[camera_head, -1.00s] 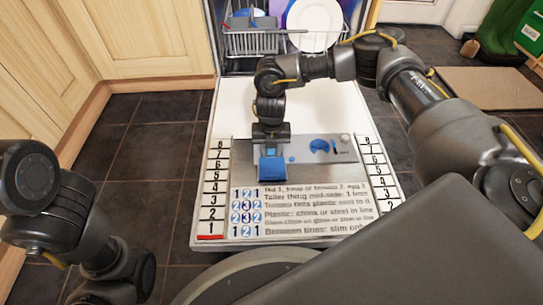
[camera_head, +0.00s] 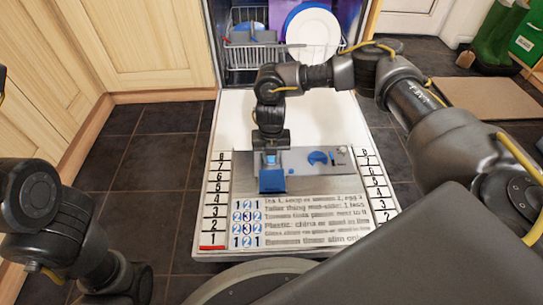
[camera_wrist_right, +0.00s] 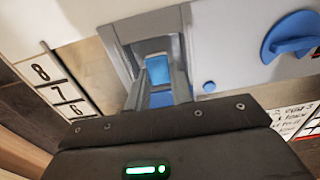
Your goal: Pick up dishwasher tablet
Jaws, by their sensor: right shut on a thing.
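A small light-blue block, the dishwasher tablet (camera_head: 271,159), sits between the fingers of my right gripper (camera_head: 271,163) at the dispenser on the open dishwasher door. In the right wrist view, the tablet (camera_wrist_right: 158,70) shows between the two grey fingers (camera_wrist_right: 159,88), over the grey-framed dispenser recess (camera_wrist_right: 128,48). The gripper is shut on it. I cannot tell whether the tablet is clear of the recess. The dispenser's darker blue flap (camera_head: 272,182) lies just in front of the gripper. My left arm shows at the lower left, but its fingers are not visible.
The dispenser panel (camera_head: 306,162) has a blue knob (camera_head: 318,158). Printed number strips and text cover the lower door (camera_head: 226,105). A rack (camera_head: 252,57) with a white plate (camera_head: 313,32) stands behind. Cupboards (camera_head: 140,45) are left; green boots (camera_head: 497,38) stand far right.

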